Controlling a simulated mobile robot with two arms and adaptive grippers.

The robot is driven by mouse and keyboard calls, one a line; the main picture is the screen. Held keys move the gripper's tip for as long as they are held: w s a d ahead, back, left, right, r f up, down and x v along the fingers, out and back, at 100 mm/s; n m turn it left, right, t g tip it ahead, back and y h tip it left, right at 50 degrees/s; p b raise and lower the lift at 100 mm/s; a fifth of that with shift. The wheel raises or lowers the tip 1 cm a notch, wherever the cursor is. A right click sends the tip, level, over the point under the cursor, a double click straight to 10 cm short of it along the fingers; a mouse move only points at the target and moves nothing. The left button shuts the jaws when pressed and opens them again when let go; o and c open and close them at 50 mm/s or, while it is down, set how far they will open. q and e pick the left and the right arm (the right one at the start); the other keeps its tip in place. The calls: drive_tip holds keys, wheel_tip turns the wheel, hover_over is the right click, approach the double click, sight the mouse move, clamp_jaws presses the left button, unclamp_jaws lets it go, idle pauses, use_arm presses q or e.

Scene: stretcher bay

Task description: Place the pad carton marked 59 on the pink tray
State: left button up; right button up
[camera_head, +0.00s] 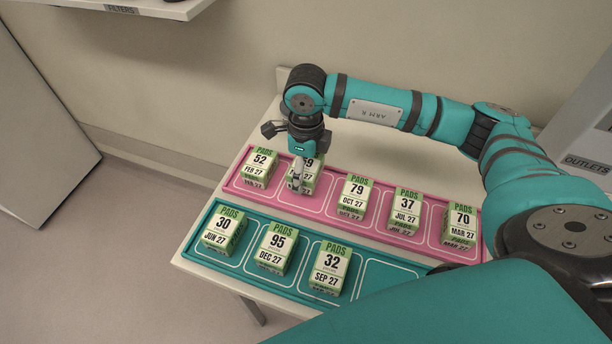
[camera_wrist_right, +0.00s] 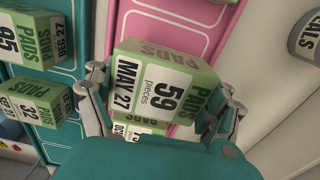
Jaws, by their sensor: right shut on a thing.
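The pad carton marked 59 (camera_wrist_right: 160,85) is white and green, with MAY 27 on its label. My right gripper (camera_wrist_right: 158,108) is shut on it, with a finger on each side. In the head view the carton (camera_head: 310,172) is partly hidden by my right gripper (camera_head: 297,178). It is at the second place from the left of the pink tray (camera_head: 281,196), between cartons 52 and 79. I cannot tell whether it touches the tray. My left gripper is not in view.
Cartons 52 (camera_head: 260,165), 79 (camera_head: 354,195), 37 (camera_head: 405,207) and 70 (camera_head: 461,222) stand on the pink tray. The teal tray (camera_head: 375,280) in front holds cartons 30 (camera_head: 223,231), 95 (camera_head: 276,246) and 32 (camera_head: 330,267), with an empty place at its right.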

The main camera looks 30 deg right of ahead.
wheel_tip(320, 180, down, 3)
drive_tip(key=shift+f+p, duration=0.1)
drive_tip(key=shift+p, duration=0.35)
drive_tip(key=shift+f, duration=0.35)
drive_tip(key=o, duration=1.2)
